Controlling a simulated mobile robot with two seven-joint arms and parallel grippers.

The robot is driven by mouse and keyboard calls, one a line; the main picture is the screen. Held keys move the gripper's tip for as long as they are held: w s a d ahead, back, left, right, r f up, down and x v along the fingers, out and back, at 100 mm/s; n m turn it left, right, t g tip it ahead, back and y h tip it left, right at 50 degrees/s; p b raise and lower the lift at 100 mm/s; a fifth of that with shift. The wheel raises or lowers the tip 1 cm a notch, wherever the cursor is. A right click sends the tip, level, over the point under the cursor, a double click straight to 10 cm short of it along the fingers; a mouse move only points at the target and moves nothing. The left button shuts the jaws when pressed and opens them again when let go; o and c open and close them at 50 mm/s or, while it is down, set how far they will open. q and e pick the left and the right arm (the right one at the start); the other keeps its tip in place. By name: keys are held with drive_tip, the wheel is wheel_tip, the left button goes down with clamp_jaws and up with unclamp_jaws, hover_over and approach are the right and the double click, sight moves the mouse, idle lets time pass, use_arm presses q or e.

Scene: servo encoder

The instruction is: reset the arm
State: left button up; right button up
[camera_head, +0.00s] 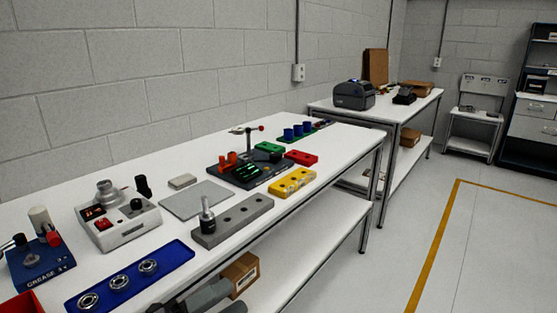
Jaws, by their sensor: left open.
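My right gripper is not in view. On the bench near it are a blue tray (180,252) with three metal rings and a grey block (240,222) with an upright metal piece in one of its holes.
A grey-white device (115,222), a blue grease unit (40,265), a yellow block (292,182) and a dark fixture board (225,171) stand on the bench. A cardboard box (240,272) sits on the lower shelf. The floor (410,220) at right is clear.

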use_arm(q)
drive_tip(key=s+a+f+n+t+y, duration=0.2)
drive_tip(key=a+f+n+t+y, duration=0.15)
drive_tip(key=f+n+y, duration=0.5)
drive_tip(key=s+a+f+n+t+y, duration=0.15)
drive_tip(key=a+f+n+y, duration=0.3)
drive_tip(key=n, duration=0.65)
drive_tip(key=s+a+f+n+g+y, duration=0.3)
drive_tip(key=s+f+n+g, duration=0.2)
drive_tip(key=s+f, duration=0.6)
drive_tip(key=shift+a+f+n+g, duration=0.25)
drive_tip(key=shift+f+n, duration=0.5)
drive_tip(key=shift+n, duration=0.4)
